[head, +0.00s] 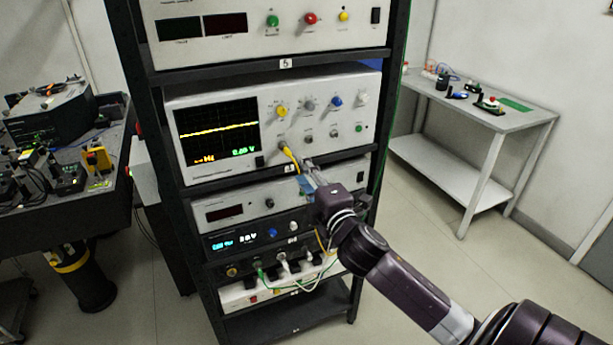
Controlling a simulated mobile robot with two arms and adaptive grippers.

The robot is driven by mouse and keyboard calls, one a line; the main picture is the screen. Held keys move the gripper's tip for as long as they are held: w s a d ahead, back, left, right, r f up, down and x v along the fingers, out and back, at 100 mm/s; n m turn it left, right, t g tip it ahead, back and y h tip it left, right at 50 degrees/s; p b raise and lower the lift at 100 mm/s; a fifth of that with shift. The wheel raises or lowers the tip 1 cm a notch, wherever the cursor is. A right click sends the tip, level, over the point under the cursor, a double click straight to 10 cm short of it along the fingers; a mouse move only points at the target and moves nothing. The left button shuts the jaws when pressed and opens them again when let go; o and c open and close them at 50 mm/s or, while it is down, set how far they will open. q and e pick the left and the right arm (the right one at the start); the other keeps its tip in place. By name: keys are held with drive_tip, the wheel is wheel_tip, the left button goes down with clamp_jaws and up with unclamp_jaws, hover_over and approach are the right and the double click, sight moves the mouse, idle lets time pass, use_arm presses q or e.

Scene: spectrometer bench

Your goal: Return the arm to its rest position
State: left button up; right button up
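My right arm (400,283) reaches in from the lower right toward the equipment rack. My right gripper (308,168) is at the lower front of the oscilloscope (215,167), just below and right of its row of lower knobs. A yellow cable (290,155) runs from a connector on the oscilloscope's front down to the gripper's fingertips. The fingers are small and seen from behind, so I cannot tell whether they touch the cable or are open or shut. My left arm and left gripper are out of view.
The black rack (157,150) holds several instruments, with green and white cables (305,279) looping from its lower units. An optical bench (98,213) with equipment stands at left. A white side table (525,118) stands at right. The floor (420,232) between rack and table is clear.

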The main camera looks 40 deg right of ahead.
drive_tip(key=shift+v, duration=0.75)
wheel_tip(320, 180, down, 28)
drive_tip(key=s+d+m+g+b, duration=0.2)
drive_tip(key=m+g+b, duration=0.1)
drive_tip(key=m+g, duration=0.15)
drive_tip(key=s+a+f+m+g+y+b, duration=0.15)
drive_tip(key=s+f, duration=0.35)
drive_tip(key=f, duration=0.6)
drive_tip(key=s+a+f+m+g, duration=0.1)
drive_tip(key=s+f+g, duration=0.25)
drive_tip(key=f, duration=0.85)
drive_tip(key=s+a+f+m+g+y+b, duration=0.15)
drive_tip(key=s+a+f, duration=0.25)
drive_tip(key=s+f, duration=0.5)
drive_tip(key=s+a+f+m+g+b, duration=0.1)
drive_tip(key=s+a+f+g, duration=0.15)
drive_tip(key=s+f, duration=0.6)
drive_tip(key=s+a+f+m+g, duration=0.1)
drive_tip(key=s+a+f, duration=0.2)
drive_tip(key=s, duration=0.4)
drive_tip(key=s+a+f+m+g+y+b, duration=0.1)
drive_tip(key=s+a+f, duration=0.2)
drive_tip(key=s, duration=0.3)
drive_tip(key=s+a+f+m+g, duration=0.1)
drive_tip(key=s+a+f, duration=0.2)
drive_tip(key=s, duration=0.4)
drive_tip(key=shift+s+a+f+b, duration=0.3)
drive_tip(key=shift+f+b, duration=0.05)
drive_tip(key=shift+f, duration=0.3)
